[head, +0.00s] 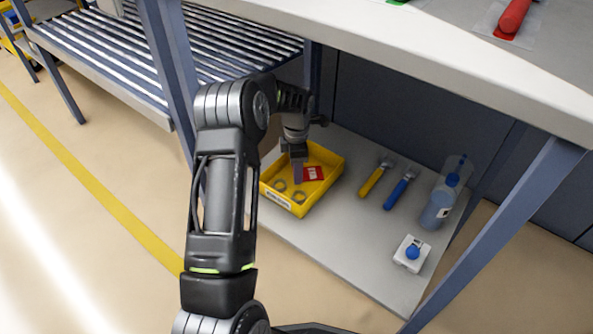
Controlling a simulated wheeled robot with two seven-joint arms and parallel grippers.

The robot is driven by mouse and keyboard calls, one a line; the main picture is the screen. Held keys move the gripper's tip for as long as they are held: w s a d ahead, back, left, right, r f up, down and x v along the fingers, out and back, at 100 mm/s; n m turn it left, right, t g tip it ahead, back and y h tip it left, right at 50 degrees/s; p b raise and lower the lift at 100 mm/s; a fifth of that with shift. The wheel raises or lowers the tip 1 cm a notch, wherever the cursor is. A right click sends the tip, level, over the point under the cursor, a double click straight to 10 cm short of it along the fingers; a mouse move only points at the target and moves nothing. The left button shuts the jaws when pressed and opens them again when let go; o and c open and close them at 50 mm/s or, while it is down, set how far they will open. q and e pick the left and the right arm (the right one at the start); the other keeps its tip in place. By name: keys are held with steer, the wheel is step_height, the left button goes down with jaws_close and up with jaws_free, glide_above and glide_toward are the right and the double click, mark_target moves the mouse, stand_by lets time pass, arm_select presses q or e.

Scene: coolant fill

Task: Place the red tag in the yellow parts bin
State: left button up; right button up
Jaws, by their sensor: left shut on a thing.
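The yellow parts bin (327,187) stands on the lower shelf under the table, with a white label on its front wall and a few grey rings (298,197) on its floor. My left gripper (299,175) reaches down over the bin, its fingertips partly hidden by its own body. It is shut on the red tag (314,173), a small red card with white marking. The tag shows just right of the fingers, within the bin's outline. I cannot tell whether it touches the bin's floor. My right gripper is not in view.
On the shelf (345,235), right of the bin, lie a yellow-handled tool (372,181) and a blue-handled tool (398,192). A blue bottle (438,206) and a white box with a blue knob (411,253) are further right. The table edge (420,65) overhangs; a roller conveyor (110,55) is at left.

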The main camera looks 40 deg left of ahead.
arm_select(q)
steer(key=shift+f, duration=0.1)
steer(key=o, duration=1.3)
step_height(320, 180, up, 12)
steer(key=p, duration=0.4)
steer(key=shift+r+p, duration=0.2)
steer(key=shift+p, duration=0.1)
